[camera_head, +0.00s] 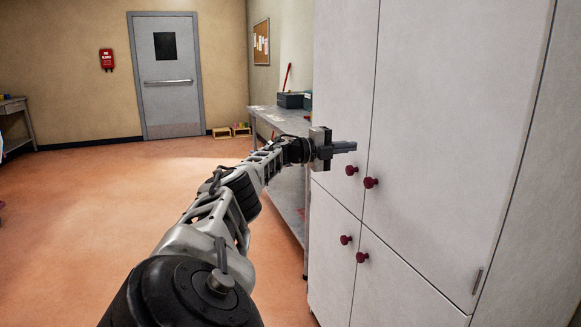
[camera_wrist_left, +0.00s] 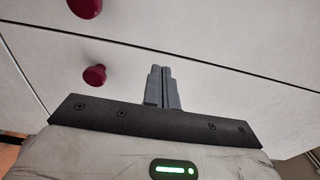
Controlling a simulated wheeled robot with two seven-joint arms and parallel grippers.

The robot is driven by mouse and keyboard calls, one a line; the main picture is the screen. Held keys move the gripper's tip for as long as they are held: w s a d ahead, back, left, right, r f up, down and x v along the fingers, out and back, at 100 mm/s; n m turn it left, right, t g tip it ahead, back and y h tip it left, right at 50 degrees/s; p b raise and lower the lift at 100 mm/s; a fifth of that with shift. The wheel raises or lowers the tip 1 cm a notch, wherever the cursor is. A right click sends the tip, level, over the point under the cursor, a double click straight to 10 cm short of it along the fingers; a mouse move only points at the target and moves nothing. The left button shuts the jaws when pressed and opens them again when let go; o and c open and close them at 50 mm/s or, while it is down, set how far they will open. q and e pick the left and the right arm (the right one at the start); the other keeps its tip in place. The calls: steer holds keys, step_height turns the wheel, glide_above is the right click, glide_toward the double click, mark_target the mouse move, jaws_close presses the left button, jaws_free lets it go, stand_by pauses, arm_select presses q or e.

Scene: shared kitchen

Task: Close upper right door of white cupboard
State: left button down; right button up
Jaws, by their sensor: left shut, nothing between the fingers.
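The white cupboard (camera_head: 447,110) fills the right of the head view. Its upper right door (camera_head: 455,120) looks flush with the cupboard front, with a dark red knob (camera_head: 371,183) at its lower left. The upper left door (camera_head: 340,60) beside it looks level with it and has its own knob (camera_head: 351,170). My left gripper (camera_head: 352,147) is shut and empty in front of the upper doors, just above the knobs. In the left wrist view its fingers (camera_wrist_left: 162,88) are together over a white door face; whether they touch it, I cannot tell. My right gripper is not in view.
The lower doors with dark red knobs (camera_head: 362,257) look shut. A grey workbench (camera_head: 283,118) with a dark box (camera_head: 291,100) stands left of the cupboard, behind my left arm. Open orange floor (camera_head: 110,210) lies to the left, up to a grey room door (camera_head: 168,90).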

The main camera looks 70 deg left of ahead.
arm_select(q)
steer(key=s+a+b, duration=0.1)
steer(key=s+b, duration=0.8)
steer(key=s, duration=0.5)
steer(key=shift+s+b, duration=0.3)
steer(key=shift+b, duration=0.1)
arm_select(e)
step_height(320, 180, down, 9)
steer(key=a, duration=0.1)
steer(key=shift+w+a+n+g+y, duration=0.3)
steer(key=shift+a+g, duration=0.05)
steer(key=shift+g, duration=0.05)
arm_select(q)
steer(key=shift+a+r, duration=0.1)
steer(key=shift+r, duration=0.05)
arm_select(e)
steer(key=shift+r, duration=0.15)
